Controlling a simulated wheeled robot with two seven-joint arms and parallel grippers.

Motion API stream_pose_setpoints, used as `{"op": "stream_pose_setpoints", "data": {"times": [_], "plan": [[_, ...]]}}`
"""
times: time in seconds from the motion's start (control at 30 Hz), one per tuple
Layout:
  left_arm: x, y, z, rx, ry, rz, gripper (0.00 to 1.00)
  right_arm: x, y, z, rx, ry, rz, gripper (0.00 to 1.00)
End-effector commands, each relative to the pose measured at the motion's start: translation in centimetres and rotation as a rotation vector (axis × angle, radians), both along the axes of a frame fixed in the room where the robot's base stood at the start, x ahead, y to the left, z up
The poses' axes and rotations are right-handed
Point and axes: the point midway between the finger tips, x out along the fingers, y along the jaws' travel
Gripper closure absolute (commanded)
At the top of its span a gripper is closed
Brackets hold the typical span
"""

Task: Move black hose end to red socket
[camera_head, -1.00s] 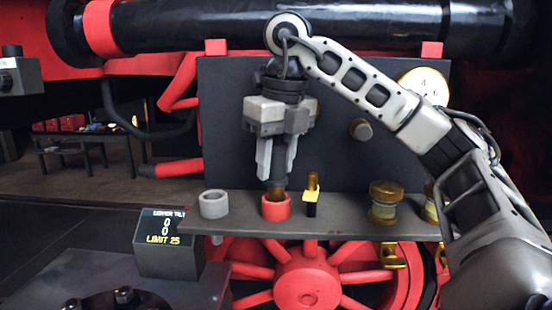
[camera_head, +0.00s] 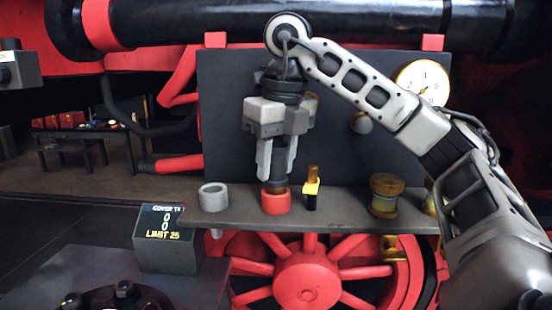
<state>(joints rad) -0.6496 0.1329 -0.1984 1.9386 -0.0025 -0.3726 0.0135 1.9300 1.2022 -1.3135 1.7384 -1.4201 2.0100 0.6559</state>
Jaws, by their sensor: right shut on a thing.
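My right gripper (camera_head: 277,172) points straight down over the shelf, its two pale fingers on either side of the dark upright hose end (camera_head: 276,170). It is shut on this hose end. The lower brownish tip of the hose end meets the mouth of the red socket (camera_head: 276,203). How deep it sits inside the rim I cannot tell. A grey socket (camera_head: 214,196) stands open to the left on the same shelf. My left gripper does not show.
The narrow grey shelf (camera_head: 340,222) also bears a yellow-and-black fitting (camera_head: 311,188) close to the right of the red socket, and a brass fitting (camera_head: 386,196) farther right. A dark panel (camera_head: 225,120) stands behind. A counter box (camera_head: 168,238) is at lower left.

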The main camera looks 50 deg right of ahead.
Motion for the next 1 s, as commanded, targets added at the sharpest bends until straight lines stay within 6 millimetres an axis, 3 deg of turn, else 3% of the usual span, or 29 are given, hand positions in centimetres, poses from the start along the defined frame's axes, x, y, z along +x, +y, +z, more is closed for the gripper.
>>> {"op": "stream_pose_setpoints", "data": {"times": [0.13, 0.17, 0.23, 0.63, 0.83, 1.0], "plan": [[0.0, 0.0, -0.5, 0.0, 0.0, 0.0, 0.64, 0.0, 0.0, -0.7, 0.001, -0.002, 0.0, 0.96], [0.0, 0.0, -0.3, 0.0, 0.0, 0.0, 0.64, 0.0, 0.0, -0.5, 0.001, -0.003, 0.0, 0.59], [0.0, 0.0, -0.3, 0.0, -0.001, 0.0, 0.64, 0.0, 0.0, -0.5, 0.001, -0.003, 0.0, 0.39], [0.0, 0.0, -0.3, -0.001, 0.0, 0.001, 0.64, 0.0, 0.0, -0.5, 0.0, 0.0, 0.0, 0.39], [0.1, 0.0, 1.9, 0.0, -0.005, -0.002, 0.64, -0.4, 0.0, 3.0, -0.001, -0.007, -0.002, 0.39], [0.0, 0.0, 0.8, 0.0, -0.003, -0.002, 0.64, -0.7, 0.1, 4.4, -0.001, -0.007, 0.001, 0.39]]}}
